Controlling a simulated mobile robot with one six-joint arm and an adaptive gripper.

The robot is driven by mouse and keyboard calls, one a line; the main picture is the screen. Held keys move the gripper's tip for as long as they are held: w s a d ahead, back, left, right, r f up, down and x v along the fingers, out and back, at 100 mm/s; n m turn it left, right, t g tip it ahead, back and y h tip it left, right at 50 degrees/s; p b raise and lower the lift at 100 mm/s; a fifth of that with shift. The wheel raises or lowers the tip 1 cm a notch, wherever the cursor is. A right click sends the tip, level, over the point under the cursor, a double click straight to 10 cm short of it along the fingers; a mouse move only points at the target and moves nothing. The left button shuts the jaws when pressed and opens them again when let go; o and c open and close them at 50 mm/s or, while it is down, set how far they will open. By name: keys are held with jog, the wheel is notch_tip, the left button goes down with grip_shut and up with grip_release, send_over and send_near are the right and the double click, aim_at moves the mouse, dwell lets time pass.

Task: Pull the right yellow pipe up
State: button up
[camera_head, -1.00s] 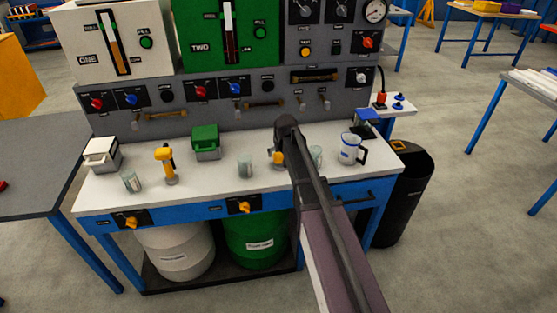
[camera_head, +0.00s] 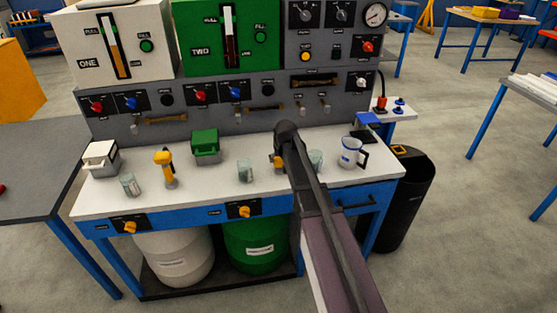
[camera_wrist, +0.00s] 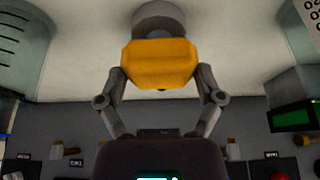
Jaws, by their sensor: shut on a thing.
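The right yellow pipe (camera_head: 275,161) stands on the white bench top, mostly hidden behind my arm in the head view. In the wrist view its yellow block-shaped top (camera_wrist: 160,64) fills the space between the fingers, with a grey round part beyond it. My gripper (camera_wrist: 161,78) is shut on this yellow top, one finger against each side. In the head view my gripper is largely hidden by my own arm. The left yellow pipe (camera_head: 163,160) stands upright further left on the bench.
Glass beakers (camera_head: 245,170) and (camera_head: 316,160) stand either side of the right pipe. A white jug (camera_head: 351,153) is to the right, and a green box (camera_head: 205,146) to the left. The grey control panel (camera_head: 225,118) rises behind the bench (camera_head: 210,188).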

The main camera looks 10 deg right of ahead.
jog(key=shift+w+r+p, duration=0.1)
jog(key=shift+r+p, duration=4.35)
jog(key=shift+w, duration=0.1)
jog(key=o, duration=1.1)
jog(key=shift+c, duration=0.2)
jog(key=shift+r, duration=0.1)
jog(key=shift+s, duration=0.3)
